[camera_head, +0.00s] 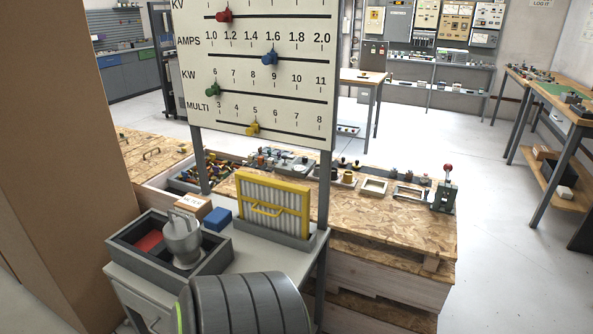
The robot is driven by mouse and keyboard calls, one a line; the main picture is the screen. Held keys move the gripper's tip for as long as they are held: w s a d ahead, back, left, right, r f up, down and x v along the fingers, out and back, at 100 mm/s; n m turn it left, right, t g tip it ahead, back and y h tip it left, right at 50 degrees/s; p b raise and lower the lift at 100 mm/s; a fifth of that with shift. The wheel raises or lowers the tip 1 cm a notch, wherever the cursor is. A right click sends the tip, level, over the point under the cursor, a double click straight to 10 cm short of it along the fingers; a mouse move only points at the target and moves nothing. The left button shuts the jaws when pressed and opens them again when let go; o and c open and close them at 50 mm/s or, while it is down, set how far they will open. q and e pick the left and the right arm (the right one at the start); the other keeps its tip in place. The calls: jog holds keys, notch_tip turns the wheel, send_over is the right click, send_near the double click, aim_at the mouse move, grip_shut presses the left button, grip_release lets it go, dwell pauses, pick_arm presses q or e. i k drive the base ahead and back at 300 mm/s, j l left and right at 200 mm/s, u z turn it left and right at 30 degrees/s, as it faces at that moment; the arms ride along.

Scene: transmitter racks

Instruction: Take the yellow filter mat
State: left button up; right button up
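The yellow filter mat (283,198) has a yellow frame, pale upright pleats and a yellow handle across its front. It stands upright in a grey holder (262,232) on a light grey cabinet top, below the big scale board. Its face is turned towards me and looks unobstructed.
The scale board (262,60) on grey posts rises behind. A wooden bench (395,224) with parts stands behind right.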

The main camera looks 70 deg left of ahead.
aim_at(282, 206)
jog(key=i+u, duration=0.45)
jog(key=i+l+u, duration=0.1)
jog(key=u, duration=0.4)
jog(key=i+l+u, duration=0.25)
jog(key=i+u, duration=0.2)
